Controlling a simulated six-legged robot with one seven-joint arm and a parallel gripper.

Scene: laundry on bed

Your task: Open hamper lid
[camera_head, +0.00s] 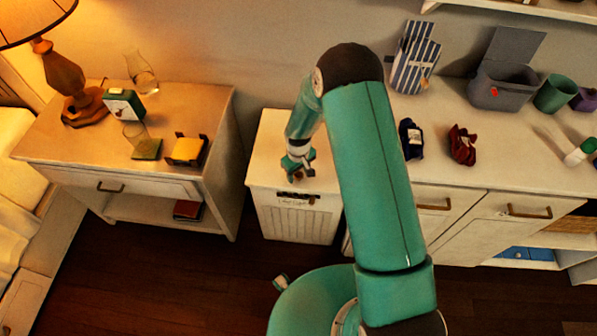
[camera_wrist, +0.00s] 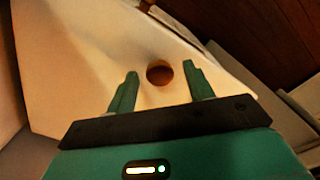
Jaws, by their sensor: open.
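The hamper (camera_head: 297,220) is a white slatted box standing between the nightstand and the dresser. Its flat pale lid (camera_head: 266,150) is shut on top, and a dark label strip shows at its upper front. My gripper (camera_head: 296,170) is over the front part of the lid, pointing down. In the wrist view my gripper (camera_wrist: 160,82) is open, with a round brown knob (camera_wrist: 159,72) between and just beyond its two fingertips. The lid's pale surface (camera_wrist: 80,65) lies behind the knob. I cannot tell whether the fingers touch the knob.
The nightstand (camera_head: 150,100) on the left holds a lamp (camera_head: 65,75), a glass vase and small boxes. The dresser (camera_head: 500,190) on the right carries dark folded items, a grey bin (camera_head: 500,88) and a green cup (camera_head: 554,93). Dark floor is free in front of the nightstand.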

